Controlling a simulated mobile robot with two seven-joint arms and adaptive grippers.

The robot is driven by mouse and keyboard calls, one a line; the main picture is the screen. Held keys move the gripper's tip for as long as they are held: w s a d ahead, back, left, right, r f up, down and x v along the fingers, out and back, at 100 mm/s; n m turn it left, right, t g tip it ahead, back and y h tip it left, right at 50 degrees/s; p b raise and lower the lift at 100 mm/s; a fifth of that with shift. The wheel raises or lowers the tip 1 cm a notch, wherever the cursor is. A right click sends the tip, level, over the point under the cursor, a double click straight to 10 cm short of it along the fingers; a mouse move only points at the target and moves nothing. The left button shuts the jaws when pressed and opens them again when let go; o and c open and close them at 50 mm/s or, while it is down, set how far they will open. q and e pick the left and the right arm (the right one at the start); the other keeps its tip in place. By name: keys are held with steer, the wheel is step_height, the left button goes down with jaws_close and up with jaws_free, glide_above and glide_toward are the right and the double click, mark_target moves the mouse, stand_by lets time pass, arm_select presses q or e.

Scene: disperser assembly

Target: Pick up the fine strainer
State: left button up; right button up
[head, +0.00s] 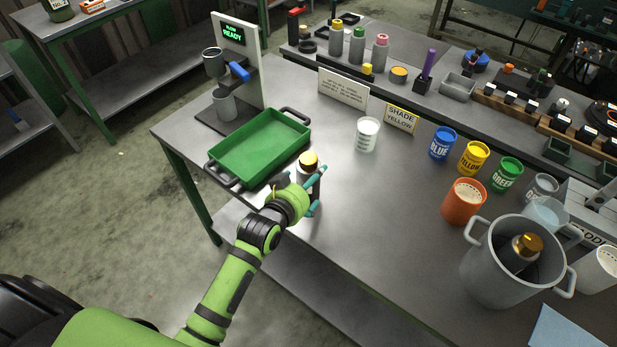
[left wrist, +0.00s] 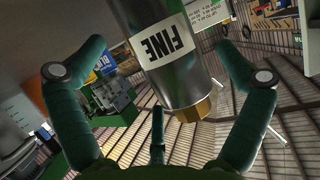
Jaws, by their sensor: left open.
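The fine strainer (left wrist: 180,60) is a silver cylinder with a white FINE label, upside down in the left wrist view, and a gold end. The gripper's teal fingers are open, one on either side of the strainer, with gaps visible in the left wrist view. My gripper hides most of its body in the head view. My right gripper is in neither view.
A green tray (head: 262,146) with dark handles lies left of the strainer. A dispenser stand (head: 240,60) reading READY stands behind it. A white beaker (head: 367,134) and colored paint cups stand to the right. A large grey pot (head: 490,278) holds a gold-topped cylinder (head: 527,246).

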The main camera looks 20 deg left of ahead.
arm_select(q)
steer(key=shift+x, duration=1.45)
steer(key=c, duration=1.6)
steer(key=shift+r, duration=0.2)
steer(key=shift+w+r, duration=0.1)
